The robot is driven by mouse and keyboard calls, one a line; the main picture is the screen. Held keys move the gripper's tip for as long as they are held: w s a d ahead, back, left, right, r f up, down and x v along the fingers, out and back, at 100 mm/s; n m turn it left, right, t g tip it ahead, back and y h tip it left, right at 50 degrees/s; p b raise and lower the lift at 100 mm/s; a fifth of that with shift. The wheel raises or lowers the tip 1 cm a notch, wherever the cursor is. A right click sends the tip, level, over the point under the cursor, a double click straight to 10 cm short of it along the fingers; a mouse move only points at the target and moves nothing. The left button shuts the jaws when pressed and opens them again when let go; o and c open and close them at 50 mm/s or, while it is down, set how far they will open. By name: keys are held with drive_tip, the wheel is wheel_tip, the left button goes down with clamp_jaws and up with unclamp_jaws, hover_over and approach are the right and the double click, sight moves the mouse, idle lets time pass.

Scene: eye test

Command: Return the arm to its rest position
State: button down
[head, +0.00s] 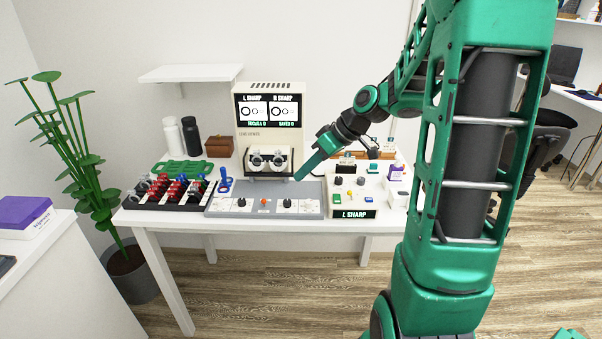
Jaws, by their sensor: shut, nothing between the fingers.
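My green arm reaches in from the right side of the head view, bent at a high elbow. My gripper (300,177) points down and left, just above the right part of the grey control panel (263,212), in front of the eye test machine. It is shut and holds nothing; its fingertips look small at this distance. I cannot tell whether the tips touch the panel. The eye test machine (270,142) stands upright with a screen (268,110) reading "L SHARP" and "R SHARP".
The white table (150,217) also bears a black tray (200,203) of coloured parts, a green rack (185,167), two bottles (191,139), a brown box (219,147) and a button box (352,213) close to my forearm. A potted plant (133,284) stands left. A wall shelf (190,73) hangs behind.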

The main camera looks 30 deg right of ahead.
idle(0.3)
drive_tip(key=s+d+m+g+h, duration=0.1)
drive_tip(key=s+m, duration=0.4)
drive_tip(key=s, duration=0.9)
drive_tip(key=s+d+m+g+h, duration=0.2)
drive_tip(key=s+m+g+h, duration=0.2)
drive_tip(key=s, duration=1.1)
drive_tip(key=m, duration=0.2)
drive_tip(key=shift+s+r+m, duration=0.2)
drive_tip(key=shift+r+m, duration=0.05)
drive_tip(key=shift+m, duration=0.05)
drive_tip(key=shift+w+f+h, duration=0.25)
drive_tip(key=shift+w+h, duration=0.05)
drive_tip(key=shift+w, duration=0.35)
